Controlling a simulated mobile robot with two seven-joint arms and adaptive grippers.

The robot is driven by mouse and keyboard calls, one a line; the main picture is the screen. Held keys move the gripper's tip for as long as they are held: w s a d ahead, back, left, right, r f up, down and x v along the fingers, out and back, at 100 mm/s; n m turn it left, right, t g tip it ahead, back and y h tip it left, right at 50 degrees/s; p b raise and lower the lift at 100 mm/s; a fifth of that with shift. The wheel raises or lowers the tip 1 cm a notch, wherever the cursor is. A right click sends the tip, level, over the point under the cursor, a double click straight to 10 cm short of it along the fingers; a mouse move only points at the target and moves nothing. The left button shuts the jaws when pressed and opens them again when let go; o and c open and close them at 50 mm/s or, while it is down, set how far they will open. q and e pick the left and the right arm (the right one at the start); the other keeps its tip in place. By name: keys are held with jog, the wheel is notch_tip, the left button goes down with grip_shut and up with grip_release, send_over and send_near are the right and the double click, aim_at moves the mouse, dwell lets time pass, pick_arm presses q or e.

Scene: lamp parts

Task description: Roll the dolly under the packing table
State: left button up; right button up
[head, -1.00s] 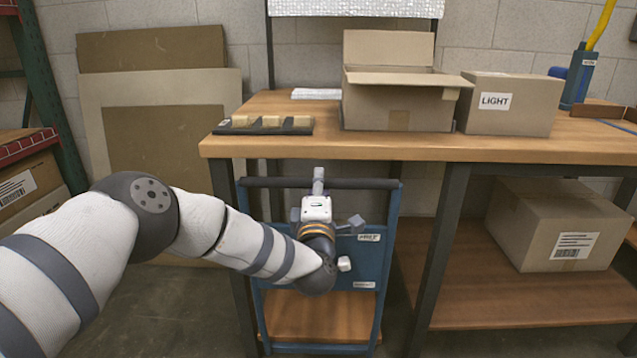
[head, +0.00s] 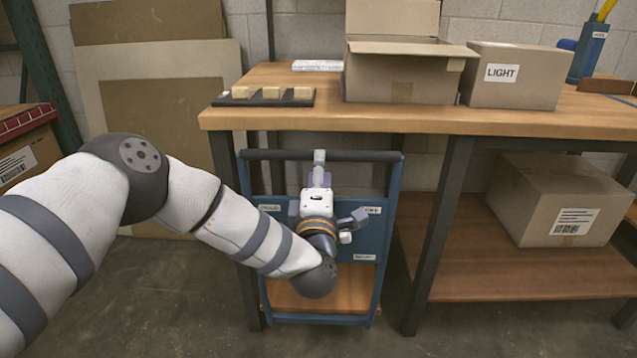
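The dolly (head: 378,245) has an upright blue frame and panel, a dark handle bar (head: 270,155) across its top and a wooden deck (head: 345,292) low down. It stands upright at the left front of the packing table (head: 270,118), which has a wooden top and dark legs. The handle bar shows just below the tabletop's front edge. My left gripper (head: 319,158) reaches the middle of the handle bar, its narrow grey tip overlapping the bar. Whether its fingers are closed around the bar cannot be told. My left arm hides part of the panel and deck. My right gripper is out of view.
On the tabletop are an open carton (head: 400,75), a box labelled LIGHT (head: 515,75) and a dark tray (head: 264,99) with wooden blocks. A closed carton (head: 557,200) sits on the lower shelf (head: 500,275). A table leg (head: 438,235) stands right of the dolly.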

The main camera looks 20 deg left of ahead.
pick_arm(q)
jog(key=v, duration=0.6)
jog(key=shift+s, duration=0.3)
jog(key=shift+d, duration=0.1)
